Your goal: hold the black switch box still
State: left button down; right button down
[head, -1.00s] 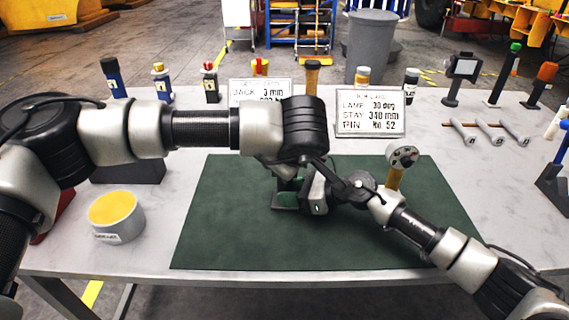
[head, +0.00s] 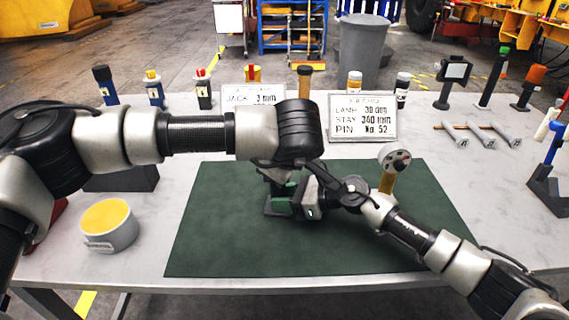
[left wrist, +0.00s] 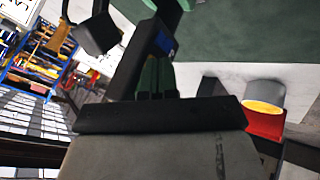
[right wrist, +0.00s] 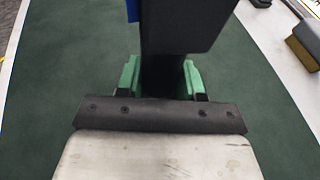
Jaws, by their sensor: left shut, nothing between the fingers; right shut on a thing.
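The black switch box (right wrist: 185,25) is a dark block with a blue patch on its side, over the green mat (head: 215,245). My right gripper (right wrist: 160,80) is shut on it, with a green fingertip on either side. In the head view the right gripper (head: 294,203) reaches in from the right, and the box is mostly hidden by my arms. My left gripper (left wrist: 155,78) is shut and empty, close beside the box.
Two printed signs stand behind the mat, one (head: 362,118) reading lamp, stay and pin. A round tub with a yellow top (head: 108,225) is at left. A gauge on a tan handle (head: 388,180) is near my right forearm. Several small tools line the back. The front mat is clear.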

pick_arm(q)
jog(key=shift+a+f, duration=0.1)
jog(key=shift+a, duration=0.5)
jog(key=s+f+v, duration=0.1)
jog(key=s+v, duration=0.1)
jog(key=v, duration=1)
jog(key=shift+s+a, duration=0.3)
jog(key=shift+f, duration=0.15)
jog(key=a+m+h, duration=0.1)
jog(key=a+m, duration=0.1)
jog(key=a, duration=0.1)
jog(key=shift+a, duration=0.1)
